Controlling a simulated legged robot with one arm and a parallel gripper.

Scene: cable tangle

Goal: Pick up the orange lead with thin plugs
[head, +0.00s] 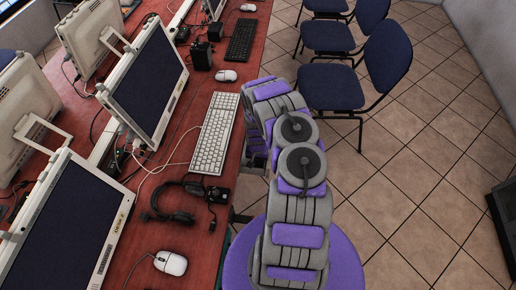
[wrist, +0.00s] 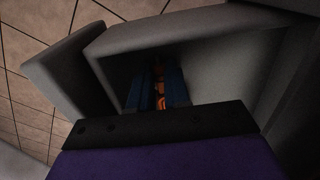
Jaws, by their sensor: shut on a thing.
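A small orange piece (wrist: 159,88), which looks like part of the orange lead, shows in the wrist view between the blue inner pads of my gripper (wrist: 157,88). My gripper is shut on it. Only a short stretch of the orange shows; its plugs and the rest of its length are hidden in shadow and behind the gripper's parts. In the head view my purple and grey arm reaches to the right edge of the red table, and it hides the gripper's fingertips and the lead.
The red table (head: 180,235) carries several monitors, a white keyboard (head: 214,133), a headset (head: 170,203), mice and loose cables. Blue chairs (head: 330,88) stand beyond my arm. Tiled floor (head: 420,165) is open at the right, with a dark box (head: 505,220) at the far right edge.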

